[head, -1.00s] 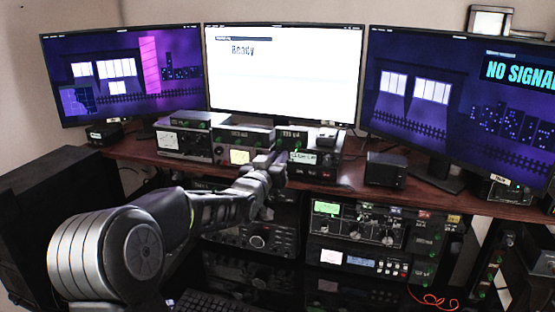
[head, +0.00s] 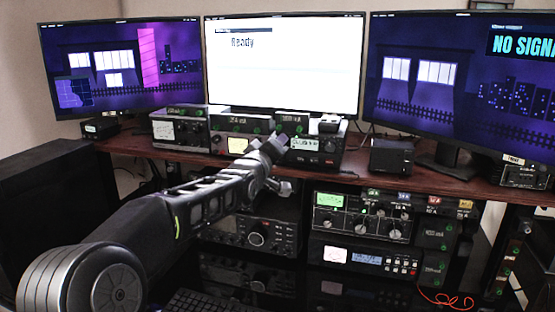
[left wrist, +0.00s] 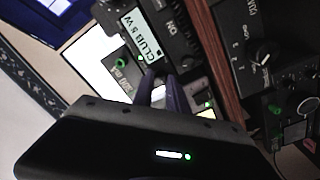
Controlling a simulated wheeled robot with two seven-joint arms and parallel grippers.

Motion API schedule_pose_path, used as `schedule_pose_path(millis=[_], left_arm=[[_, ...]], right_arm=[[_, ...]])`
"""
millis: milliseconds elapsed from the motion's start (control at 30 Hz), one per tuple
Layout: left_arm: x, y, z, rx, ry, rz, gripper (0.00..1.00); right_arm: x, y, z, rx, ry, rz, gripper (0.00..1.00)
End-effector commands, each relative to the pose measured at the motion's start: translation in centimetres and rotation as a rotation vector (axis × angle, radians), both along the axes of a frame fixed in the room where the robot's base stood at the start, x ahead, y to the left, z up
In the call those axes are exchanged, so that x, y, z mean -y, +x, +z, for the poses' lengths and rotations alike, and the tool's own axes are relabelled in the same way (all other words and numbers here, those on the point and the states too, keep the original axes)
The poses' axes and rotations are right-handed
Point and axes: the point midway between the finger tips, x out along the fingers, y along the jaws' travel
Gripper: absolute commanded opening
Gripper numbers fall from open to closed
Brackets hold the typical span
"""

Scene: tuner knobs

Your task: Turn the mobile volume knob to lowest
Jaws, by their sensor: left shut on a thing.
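The mobile radio, a low black box with a lit label strip (head: 303,144), sits on the desk below the middle monitor. My left gripper (head: 275,148) is at the left end of its front and covers that part, so the volume knob is hidden in the head view. In the left wrist view the two dark fingers (left wrist: 161,84) are close together at the radio's face, beside the lit label (left wrist: 140,34). They are shut on what seems to be the knob, which is mostly hidden between them. My right gripper is not in view.
Other radios (head: 180,130) stand left of it on the wooden desk (head: 450,185). A black speaker box (head: 391,157) is to the right. Rack radios (head: 362,216) with several knobs fill the shelves below, close under my arm. Three monitors stand behind.

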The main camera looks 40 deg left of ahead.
Motion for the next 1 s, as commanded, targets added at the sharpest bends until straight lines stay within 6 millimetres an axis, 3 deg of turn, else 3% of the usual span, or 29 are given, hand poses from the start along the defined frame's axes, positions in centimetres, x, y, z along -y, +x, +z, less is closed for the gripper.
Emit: schedule_pose_path(millis=[33,100,400,700,1000], left_arm=[[0.0,0.0,-0.7,0.016,-0.041,-0.001,0.00],[0.0,0.0,-0.7,0.039,-0.104,-0.001,0.00],[0.0,0.0,-0.5,0.123,-0.353,-0.001,0.00],[0.0,0.0,-0.3,0.174,-0.501,-0.001,0.00],[0.0,0.0,-0.2,0.186,-0.538,0.000,0.00]], right_arm=[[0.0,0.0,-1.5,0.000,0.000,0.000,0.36],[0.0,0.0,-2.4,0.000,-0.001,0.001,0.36],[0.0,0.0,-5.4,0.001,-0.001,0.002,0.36],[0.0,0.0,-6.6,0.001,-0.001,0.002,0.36],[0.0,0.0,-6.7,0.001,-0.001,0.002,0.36]])
